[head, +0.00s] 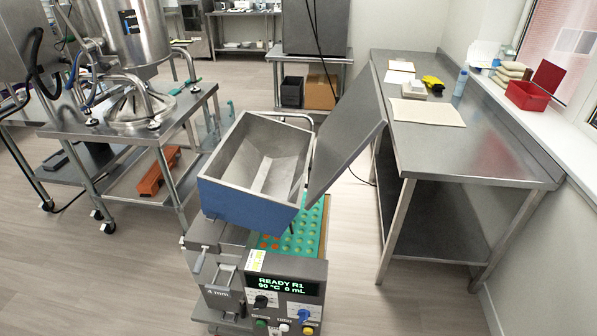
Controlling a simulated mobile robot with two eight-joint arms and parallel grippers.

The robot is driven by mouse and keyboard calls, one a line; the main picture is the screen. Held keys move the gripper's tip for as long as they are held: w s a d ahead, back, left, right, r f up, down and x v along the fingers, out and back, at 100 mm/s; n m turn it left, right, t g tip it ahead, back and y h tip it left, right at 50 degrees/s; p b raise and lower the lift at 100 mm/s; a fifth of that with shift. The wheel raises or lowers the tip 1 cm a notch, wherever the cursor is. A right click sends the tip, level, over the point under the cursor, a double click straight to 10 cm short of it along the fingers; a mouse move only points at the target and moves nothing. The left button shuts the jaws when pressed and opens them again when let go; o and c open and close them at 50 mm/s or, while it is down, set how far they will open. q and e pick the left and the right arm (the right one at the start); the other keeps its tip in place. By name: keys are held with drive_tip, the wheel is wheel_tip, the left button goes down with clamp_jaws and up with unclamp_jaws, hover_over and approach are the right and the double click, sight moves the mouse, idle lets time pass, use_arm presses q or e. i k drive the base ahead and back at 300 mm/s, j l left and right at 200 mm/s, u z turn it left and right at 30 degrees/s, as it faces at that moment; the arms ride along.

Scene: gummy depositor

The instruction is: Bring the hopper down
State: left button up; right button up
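The hopper (248,208) is an open metal bin with a blue front, on top of the gummy depositor (225,255) at the centre of the head view. It sits tilted relative to the machine body, and its inside looks empty. Its grey lid (346,130) stands open on the right side. A bar handle (285,115) shows at its far edge. The panel display (283,285) reads READY R1, 90 °C, 0 mL. A green mould tray (322,215) with round cavities, some orange, lies partly hidden behind and below the hopper. Neither of my grippers is in view.
A steel cart (190,103) with a kettle (135,30) stands at the left, an orange tool-like item (158,172) on its lower shelf. A long steel bench (470,150) runs along the right wall. Floor is free on both sides of the depositor.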

sight(255, 179)
drive_tip(key=i+l+u, duration=0.1)
drive_tip(key=l+u, duration=0.25)
drive_tip(key=l, duration=0.45)
drive_tip(key=l+u, duration=0.35)
drive_tip(key=l, duration=0.4)
